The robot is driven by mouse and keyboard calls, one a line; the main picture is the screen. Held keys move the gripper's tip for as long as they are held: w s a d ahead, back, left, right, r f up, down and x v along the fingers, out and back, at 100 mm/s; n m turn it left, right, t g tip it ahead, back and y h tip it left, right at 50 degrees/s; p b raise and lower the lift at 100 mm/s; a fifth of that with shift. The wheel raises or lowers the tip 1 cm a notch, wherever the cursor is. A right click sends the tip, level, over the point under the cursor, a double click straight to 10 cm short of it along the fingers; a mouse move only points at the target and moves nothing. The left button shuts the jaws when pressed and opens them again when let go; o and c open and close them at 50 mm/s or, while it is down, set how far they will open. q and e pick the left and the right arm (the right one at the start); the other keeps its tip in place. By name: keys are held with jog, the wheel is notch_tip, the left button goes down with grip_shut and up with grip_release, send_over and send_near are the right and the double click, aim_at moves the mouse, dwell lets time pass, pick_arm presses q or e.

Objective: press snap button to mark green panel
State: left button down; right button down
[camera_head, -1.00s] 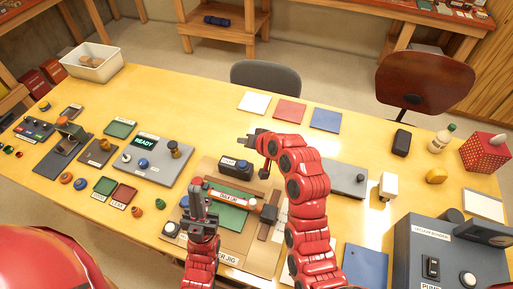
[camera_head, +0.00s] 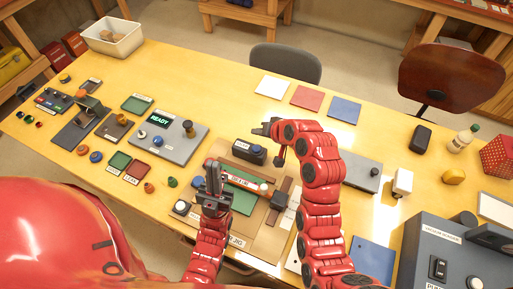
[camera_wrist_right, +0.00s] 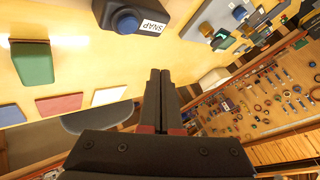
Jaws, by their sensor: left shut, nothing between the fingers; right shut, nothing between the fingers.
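The snap button is a dark box with a blue button (camera_head: 249,149) on top, behind the wooden jig in the head view. In the right wrist view its blue button (camera_wrist_right: 125,22) and SNAP label show at the top. The green panel (camera_head: 243,201) lies in the jig, partly covered by a red-and-white labelled bar (camera_head: 241,182). My right gripper (camera_head: 262,131) is shut and empty, pointing left just behind the snap box; its fingers (camera_wrist_right: 160,73) are apart from the button in the wrist view. My left gripper (camera_head: 211,168) is shut and empty over the jig's left side.
A grey console (camera_head: 168,136) with a READY screen stands left of the snap box. White, red (camera_head: 307,97) and blue tiles lie at the back edge. A grey machine (camera_head: 440,257) fills the right front. Yellow table (camera_head: 215,107) behind the snap box is clear.

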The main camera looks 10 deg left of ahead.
aim_at(258, 150)
jog(key=shift+f+b, duration=1.25)
jog(key=shift+f, duration=1.95)
jog(key=shift+f+b, duration=0.4)
jog(key=shift+f+b, duration=0.4)
jog(key=shift+f, duration=0.15)
jog(key=shift+r, duration=0.15)
jog(key=shift+r+p, duration=0.3)
jog(key=shift+r, duration=0.5)
